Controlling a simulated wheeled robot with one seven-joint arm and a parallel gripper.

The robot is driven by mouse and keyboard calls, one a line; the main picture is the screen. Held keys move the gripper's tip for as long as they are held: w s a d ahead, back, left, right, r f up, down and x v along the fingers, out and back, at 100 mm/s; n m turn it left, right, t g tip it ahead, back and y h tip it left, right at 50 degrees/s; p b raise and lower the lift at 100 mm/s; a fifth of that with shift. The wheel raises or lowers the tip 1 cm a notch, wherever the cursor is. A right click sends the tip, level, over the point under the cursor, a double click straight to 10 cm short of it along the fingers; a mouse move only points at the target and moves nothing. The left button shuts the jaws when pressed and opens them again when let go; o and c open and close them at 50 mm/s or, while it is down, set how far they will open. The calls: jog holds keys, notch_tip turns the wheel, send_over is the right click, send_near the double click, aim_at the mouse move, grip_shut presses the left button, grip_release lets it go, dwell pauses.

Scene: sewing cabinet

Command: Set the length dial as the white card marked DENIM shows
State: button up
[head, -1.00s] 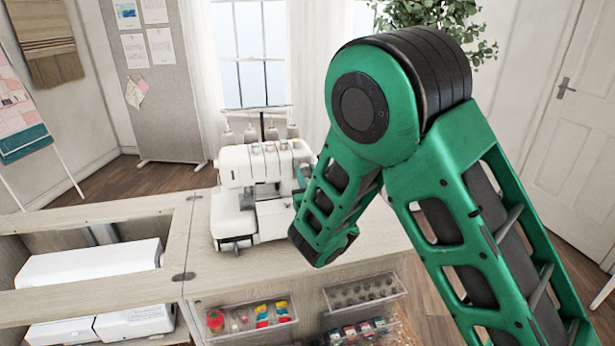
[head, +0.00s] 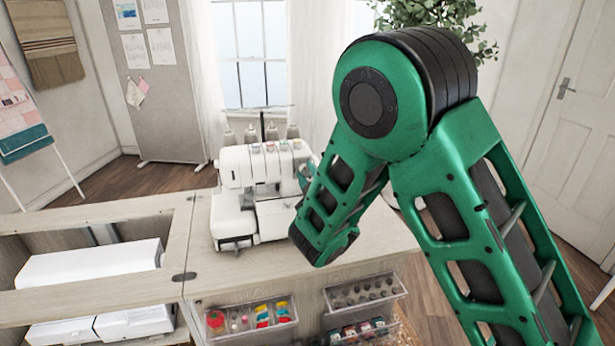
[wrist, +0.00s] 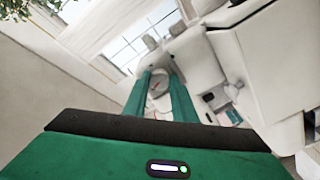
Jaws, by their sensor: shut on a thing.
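The white overlock sewing machine (head: 262,190) stands on the cabinet top, and its side fills the right of the wrist view (wrist: 265,65). In the wrist view a round pale dial (wrist: 158,84) with a short red mark sits on the machine's side. My gripper (wrist: 161,92) has its two green fingers shut on opposite sides of this dial. In the head view my forearm hides the dial and most of the gripper. The dial's markings are too small to read. Several white sheets hang on the grey pinboard (head: 180,100); I cannot tell whether one is the DENIM card.
The wooden cabinet top (head: 215,282) is clear in front of the machine. Thread spools (head: 271,132) stand behind it. Clear trays (head: 250,318) of sewing supplies hang on the cabinet front. An open well (head: 85,235) holding white boxes lies at left.

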jog(key=shift+d+n, duration=0.15)
jog(key=shift+n, duration=1.35)
jog(key=shift+f, duration=0.1)
jog(key=o, duration=1)
jog(key=shift+o, duration=0.2)
jog(key=v, duration=1)
jog(key=shift+s, duration=0.25)
